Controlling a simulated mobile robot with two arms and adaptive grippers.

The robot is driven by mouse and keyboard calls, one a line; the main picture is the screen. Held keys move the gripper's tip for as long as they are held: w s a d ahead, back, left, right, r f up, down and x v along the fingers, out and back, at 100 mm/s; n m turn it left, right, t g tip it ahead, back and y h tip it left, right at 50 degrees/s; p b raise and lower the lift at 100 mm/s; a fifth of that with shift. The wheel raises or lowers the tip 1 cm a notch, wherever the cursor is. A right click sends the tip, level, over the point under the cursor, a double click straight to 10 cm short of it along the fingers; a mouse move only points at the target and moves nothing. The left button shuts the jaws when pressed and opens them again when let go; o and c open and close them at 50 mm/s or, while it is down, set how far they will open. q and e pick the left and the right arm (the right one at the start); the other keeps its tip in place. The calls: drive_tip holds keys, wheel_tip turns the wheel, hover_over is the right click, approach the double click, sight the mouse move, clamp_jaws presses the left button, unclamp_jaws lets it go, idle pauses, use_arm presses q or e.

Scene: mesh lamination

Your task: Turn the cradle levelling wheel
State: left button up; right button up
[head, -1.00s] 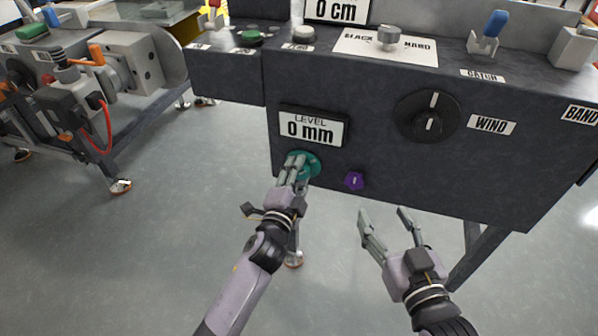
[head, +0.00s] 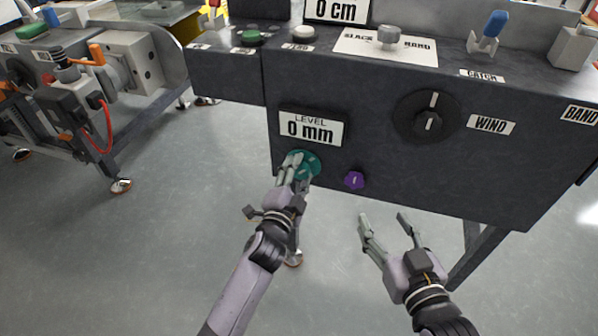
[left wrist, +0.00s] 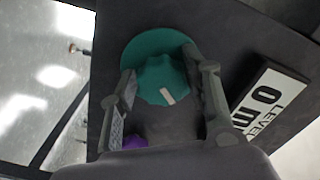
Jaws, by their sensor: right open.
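The teal levelling wheel (head: 313,164) is on the front of the dark panel, below the LEVEL display (head: 312,128), which reads 0 mm. It also shows in the left wrist view (left wrist: 158,76), with a white mark on its hub pointing to the lower right. My left gripper (head: 294,160) is at the wheel. In the left wrist view its fingers (left wrist: 160,62) lie on both sides of the scalloped hub and appear to touch it. My right gripper (head: 383,217) is open and empty, below the panel and right of the wheel.
A small purple knob (head: 354,180) sits just right of the wheel. A large black WIND knob (head: 427,117) is further up and right. Buttons and a blue-tipped lever (head: 495,23) stand on the panel top. Another machine (head: 110,70) is at left, with open floor between.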

use_arm(q)
drive_tip(key=shift+o, duration=1.4)
drive_tip(key=shift+s, duration=0.1)
drive_tip(key=v, duration=1.1)
drive_tip(key=shift+s, duration=0.4)
drive_tip(key=shift+a, duration=0.15)
